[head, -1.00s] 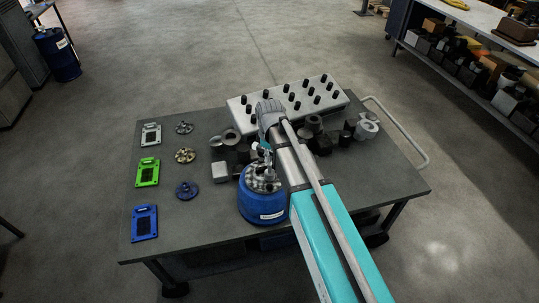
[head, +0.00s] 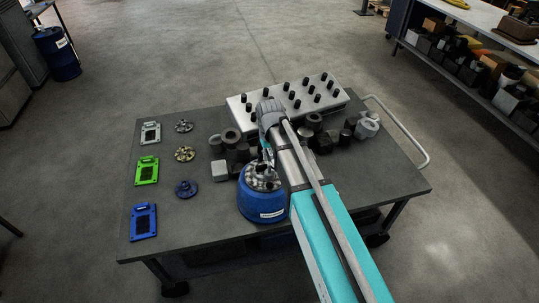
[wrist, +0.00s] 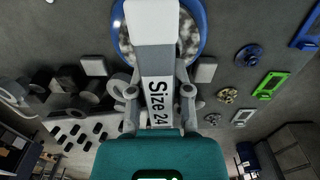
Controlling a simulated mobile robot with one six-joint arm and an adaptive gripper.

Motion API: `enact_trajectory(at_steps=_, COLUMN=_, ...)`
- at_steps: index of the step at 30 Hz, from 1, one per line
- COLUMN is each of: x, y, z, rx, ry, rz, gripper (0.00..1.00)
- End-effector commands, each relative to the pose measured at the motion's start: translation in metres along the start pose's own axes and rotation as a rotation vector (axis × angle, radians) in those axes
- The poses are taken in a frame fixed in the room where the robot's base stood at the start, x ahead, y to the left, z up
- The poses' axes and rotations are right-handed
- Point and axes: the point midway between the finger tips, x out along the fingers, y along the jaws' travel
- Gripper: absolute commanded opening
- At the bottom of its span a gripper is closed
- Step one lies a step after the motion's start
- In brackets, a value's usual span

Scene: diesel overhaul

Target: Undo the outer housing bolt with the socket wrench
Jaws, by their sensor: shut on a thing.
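The blue round housing (head: 262,211) stands on the cart top near its front edge. Its open top shows grey metal parts, too small to tell apart. In the wrist view its blue rim (wrist: 203,22) is at the top of the picture. My gripper (wrist: 160,92) is shut on the socket wrench (wrist: 157,60), a grey and white tool marked "Size 24". The wrench reaches over the open top of the housing. Its working end and the outer housing bolt are hidden behind the tool, so I cannot tell whether they touch. In the head view my gripper (head: 267,153) is small, above the housing.
The grey cart top (head: 190,228) also bears a white block with black pegs (head: 305,98), loose grey and black cylinders, three flanged discs (head: 187,189) and three plates (head: 147,172) at the left.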

Motion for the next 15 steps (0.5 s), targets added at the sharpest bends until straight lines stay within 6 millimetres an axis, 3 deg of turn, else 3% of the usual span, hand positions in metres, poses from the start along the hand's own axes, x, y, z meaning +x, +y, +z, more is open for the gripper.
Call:
enact_trajectory(at_steps=3, x=0.002, y=0.000, z=0.000, rx=0.076, ry=0.000, rz=0.000, gripper=0.00)
enact_trajectory(at_steps=15, x=0.031, y=0.000, z=0.000, rx=0.071, ry=0.000, rz=0.000, gripper=0.00)
